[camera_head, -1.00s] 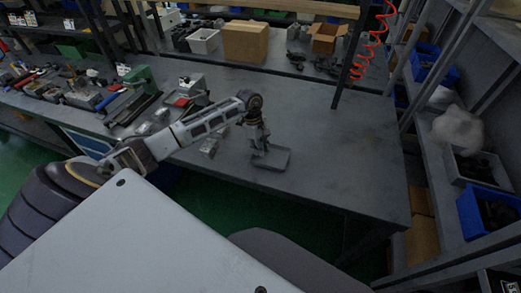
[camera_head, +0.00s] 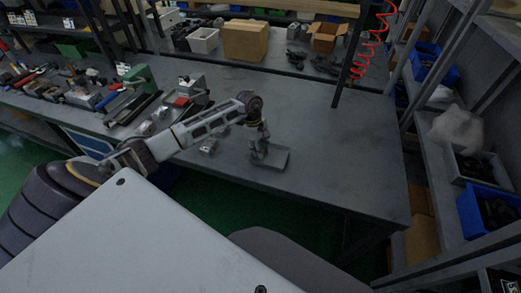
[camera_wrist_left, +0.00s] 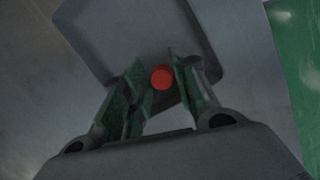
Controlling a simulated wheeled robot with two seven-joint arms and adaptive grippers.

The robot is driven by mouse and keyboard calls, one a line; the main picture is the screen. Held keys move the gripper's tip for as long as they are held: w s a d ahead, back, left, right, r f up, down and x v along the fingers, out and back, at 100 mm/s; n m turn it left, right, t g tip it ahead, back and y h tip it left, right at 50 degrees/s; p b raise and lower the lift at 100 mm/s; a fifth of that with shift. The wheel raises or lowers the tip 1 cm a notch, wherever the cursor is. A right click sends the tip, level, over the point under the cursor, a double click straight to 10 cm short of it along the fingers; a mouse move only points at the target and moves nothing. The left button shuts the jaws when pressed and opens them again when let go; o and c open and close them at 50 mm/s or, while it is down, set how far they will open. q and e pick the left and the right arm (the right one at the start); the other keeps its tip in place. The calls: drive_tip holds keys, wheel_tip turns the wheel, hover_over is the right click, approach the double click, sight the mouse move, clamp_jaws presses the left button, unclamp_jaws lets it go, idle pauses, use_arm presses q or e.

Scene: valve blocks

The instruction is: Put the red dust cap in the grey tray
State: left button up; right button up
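The red dust cap (camera_wrist_left: 161,77) shows as a small round red disc between the fingertips of my left gripper (camera_wrist_left: 160,80) in the left wrist view. The grey tray (camera_wrist_left: 110,40) fills the background behind the fingers. In the head view the tray (camera_head: 277,159) lies on the workbench, and my left gripper (camera_head: 260,150) points down over its left part. The cap cannot be made out there. My right gripper is not in view.
The grey workbench (camera_head: 345,150) is clear to the right of the tray. Small metal blocks (camera_head: 208,146) stand left of it, near my left arm. Tools and a red-topped block (camera_head: 183,101) lie farther left. Cardboard boxes (camera_head: 245,41) stand at the back.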

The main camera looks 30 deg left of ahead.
use_arm(q)
drive_tip(key=shift+r, duration=0.15)
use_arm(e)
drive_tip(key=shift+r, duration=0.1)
use_arm(q)
drive_tip(key=shift+a+r, duration=0.2)
drive_tip(key=shift+r, duration=0.35)
drive_tip(key=b+v, duration=0.1)
drive_tip(key=v, duration=1)
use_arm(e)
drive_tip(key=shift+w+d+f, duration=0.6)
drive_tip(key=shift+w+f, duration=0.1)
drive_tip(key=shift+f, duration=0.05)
use_arm(q)
drive_tip(key=shift+f, duration=0.1)
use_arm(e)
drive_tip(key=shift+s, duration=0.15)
